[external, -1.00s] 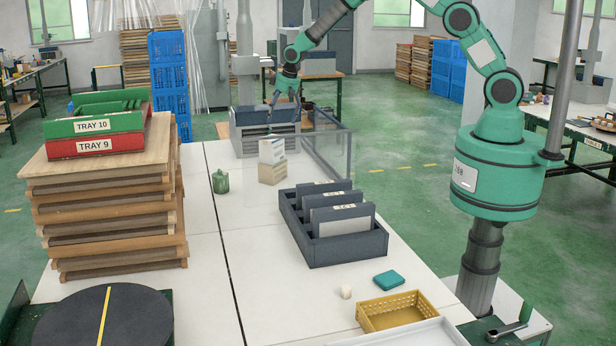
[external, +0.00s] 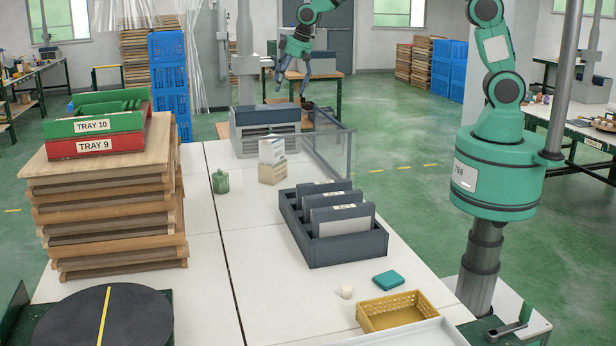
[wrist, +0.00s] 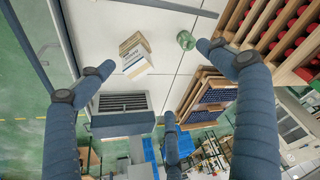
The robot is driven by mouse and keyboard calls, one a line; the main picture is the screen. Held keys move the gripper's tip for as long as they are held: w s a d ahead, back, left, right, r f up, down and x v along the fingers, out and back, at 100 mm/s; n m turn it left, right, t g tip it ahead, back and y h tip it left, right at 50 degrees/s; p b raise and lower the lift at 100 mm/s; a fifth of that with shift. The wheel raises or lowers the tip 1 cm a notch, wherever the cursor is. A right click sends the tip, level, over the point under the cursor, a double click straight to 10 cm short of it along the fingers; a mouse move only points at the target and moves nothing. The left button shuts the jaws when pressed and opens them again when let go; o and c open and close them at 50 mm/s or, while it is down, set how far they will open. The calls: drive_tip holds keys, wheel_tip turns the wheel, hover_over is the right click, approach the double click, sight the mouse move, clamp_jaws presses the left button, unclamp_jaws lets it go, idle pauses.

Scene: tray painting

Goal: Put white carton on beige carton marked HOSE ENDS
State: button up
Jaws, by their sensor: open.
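The white carton (external: 271,151) sits upright on top of the beige carton (external: 271,173) on the white bench, in the external view. The stack looks slightly uneven, and the lettering is too small to read there. In the wrist view the white carton (wrist: 138,67) and the beige carton (wrist: 132,42) show together, between and beyond my fingers. My gripper (external: 292,88) is open and empty, above and behind the cartons and clear of them. Its spread fingers also frame the wrist view (wrist: 155,62).
A green jar (external: 221,182) stands left of the cartons. A dark divided rack (external: 346,249) is in front, and a grey drawer unit (external: 265,143) behind. A clear panel (external: 327,151) edges the right side. Stacked wooden trays (external: 108,220) stand left.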

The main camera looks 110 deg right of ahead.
drive_tip(key=s+a+r+n, duration=0.1)
drive_tip(key=s+a+r, duration=0.4)
drive_tip(key=a, duration=0.4)
drive_tip(key=s+a+r+n+t, duration=0.1)
drive_tip(key=s+a+r, duration=0.3)
drive_tip(key=a+r, duration=0.35)
drive_tip(key=s+a+r+n, duration=0.2)
drive_tip(key=s+a+r, duration=0.25)
drive_tip(key=a, duration=0.55)
drive_tip(key=s+a+n+y, duration=0.1)
drive_tip(key=s+a, duration=0.7)
drive_tip(key=s, duration=0.3)
drive_tip(key=s+a+r+n+t+y, duration=0.1)
drive_tip(key=s+a+n, duration=0.1)
drive_tip(key=s+a, duration=0.6)
drive_tip(key=s, duration=0.4)
drive_tip(key=shift+s, duration=0.2)
drive_tip(key=shift+r, duration=0.1)
wheel_tip(320, 180, down, 10)
drive_tip(key=b, duration=1)
